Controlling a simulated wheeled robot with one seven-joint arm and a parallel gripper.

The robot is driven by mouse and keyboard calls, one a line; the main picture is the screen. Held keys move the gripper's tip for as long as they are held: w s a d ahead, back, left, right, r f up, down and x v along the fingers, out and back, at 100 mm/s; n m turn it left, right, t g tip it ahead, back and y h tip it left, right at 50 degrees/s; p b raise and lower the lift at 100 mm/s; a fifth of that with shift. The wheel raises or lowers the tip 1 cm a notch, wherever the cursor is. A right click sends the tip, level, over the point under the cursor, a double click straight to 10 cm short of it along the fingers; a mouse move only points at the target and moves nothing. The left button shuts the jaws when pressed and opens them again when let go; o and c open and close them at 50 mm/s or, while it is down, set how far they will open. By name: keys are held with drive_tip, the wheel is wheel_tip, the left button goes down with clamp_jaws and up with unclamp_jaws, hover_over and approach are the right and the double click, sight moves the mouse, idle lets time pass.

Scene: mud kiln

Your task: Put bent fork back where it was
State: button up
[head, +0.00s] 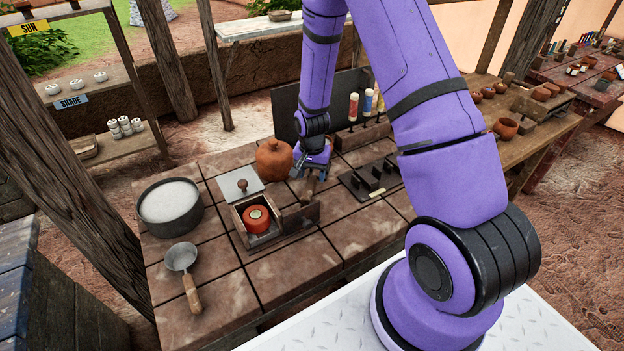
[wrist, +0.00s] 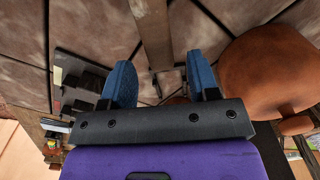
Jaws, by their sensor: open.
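My gripper (head: 309,172) is over the tiled table, just right of the round clay jar, and also shows in the wrist view (wrist: 162,80). Its two blue fingers are apart, with nothing clearly held. A wooden handle (wrist: 152,35) runs in from the top of the wrist view toward the gap between the fingers, and a small grey metal part shows near its end. In the head view this handle (head: 308,190) lies just in front of the gripper. It may belong to the bent fork; its far end is hidden and I cannot tell its shape.
The clay jar (head: 274,159) stands close to the gripper's left. A wooden box (head: 283,238) holding an orange pot is in front. A black slotted rack (head: 378,196) lies to the right. A pan of white material (head: 168,202) and a ladle (head: 182,262) are at the left.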

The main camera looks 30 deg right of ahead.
drive_tip(key=s+a+r+n+t, duration=0.1)
drive_tip(key=s+r, duration=0.2)
drive_tip(key=r, duration=0.8)
drive_tip(key=s+a+r+n+t, duration=0.1)
drive_tip(key=s+r+n, duration=0.15)
drive_tip(key=r, duration=0.75)
drive_tip(key=s+a+r+n+t, duration=0.1)
drive_tip(key=s+r, duration=0.2)
drive_tip(key=r, duration=0.8)
drive_tip(key=s+a+r+n+t, duration=0.1)
drive_tip(key=s+r+n, duration=0.1)
drive_tip(key=s+r, duration=0.3)
drive_tip(key=s+a+r+n+t, duration=0.1)
drive_tip(key=s+r, duration=0.5)
drive_tip(key=s, duration=0.7)
drive_tip(key=shift+s+a+n, duration=0.2)
drive_tip(key=shift+s+n, duration=0.15)
drive_tip(key=shift+n, duration=0.4)
drive_tip(key=shift+o, duration=0.4)
drive_tip(key=shift+w, duration=0.1)
